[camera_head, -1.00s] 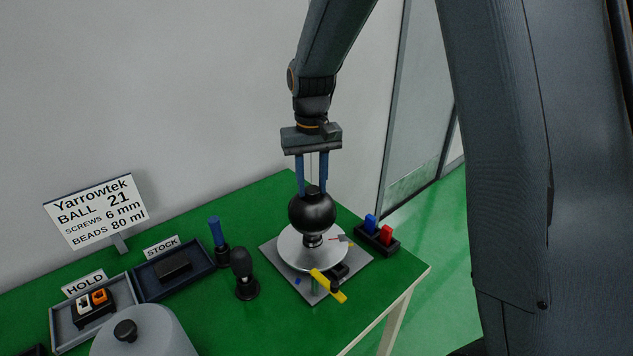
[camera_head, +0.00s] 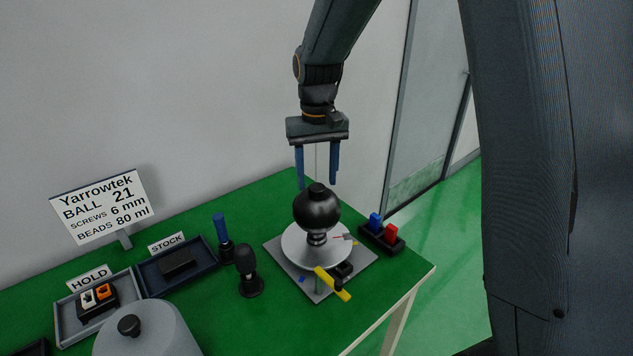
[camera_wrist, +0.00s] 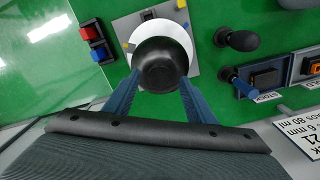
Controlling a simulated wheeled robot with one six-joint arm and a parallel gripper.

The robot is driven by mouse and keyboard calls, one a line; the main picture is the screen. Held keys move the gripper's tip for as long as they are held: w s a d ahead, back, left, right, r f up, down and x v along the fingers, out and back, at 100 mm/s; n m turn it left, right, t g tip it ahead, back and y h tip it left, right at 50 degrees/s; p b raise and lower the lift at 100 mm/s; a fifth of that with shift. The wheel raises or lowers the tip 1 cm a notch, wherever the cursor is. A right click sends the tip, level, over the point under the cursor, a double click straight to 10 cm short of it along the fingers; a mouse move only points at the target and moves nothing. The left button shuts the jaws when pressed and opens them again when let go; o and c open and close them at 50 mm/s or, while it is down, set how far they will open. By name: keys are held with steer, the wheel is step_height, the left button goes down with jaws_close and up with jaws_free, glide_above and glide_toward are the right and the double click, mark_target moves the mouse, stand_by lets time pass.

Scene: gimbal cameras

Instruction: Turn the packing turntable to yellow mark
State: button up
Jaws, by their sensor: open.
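The packing turntable (camera_head: 292,246) is a pale round disc on a grey square base plate (camera_head: 281,259), at the right end of the green table. A black ball-shaped gimbal (camera_head: 317,209) with a knob on top stands on the disc. A yellow bar (camera_head: 332,284) sticks out at the front of the base, and small coloured marks lie near the disc's edge. My gripper (camera_head: 317,184) is open above the ball, its blue fingers apart and straddling the knob's line from above. In the wrist view the ball (camera_wrist: 160,68) shows between the fingertips and hides part of the disc (camera_wrist: 139,27).
A black holder with blue and red blocks (camera_head: 381,237) stands right of the turntable. A black knobbed tool (camera_head: 248,270) and blue-handled tool (camera_head: 222,238) stand left. STOCK tray (camera_head: 150,283), HOLD tray (camera_head: 66,324) and grey lidded drum (camera_head: 150,335) lie farther left.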

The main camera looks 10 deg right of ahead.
step_height(320, 180, up, 6)
steer(key=shift+r+b, duration=0.1)
steer(key=shift+b, duration=0.65)
steer(key=s+d+f, duration=0.2)
steer(key=s+f, duration=0.2)
steer(key=s, duration=0.2)
steer(key=s+d+f+t+b, duration=0.1)
steer(key=s+d+f, duration=0.2)
steer(key=s, duration=0.3)
steer(key=s+d+f+m+b, duration=0.1)
steer(key=s+d+f, duration=0.2)
steer(key=s+f, duration=0.3)
steer(key=shift+s+d, duration=0.15)
steer(key=shift+s, duration=0.05)
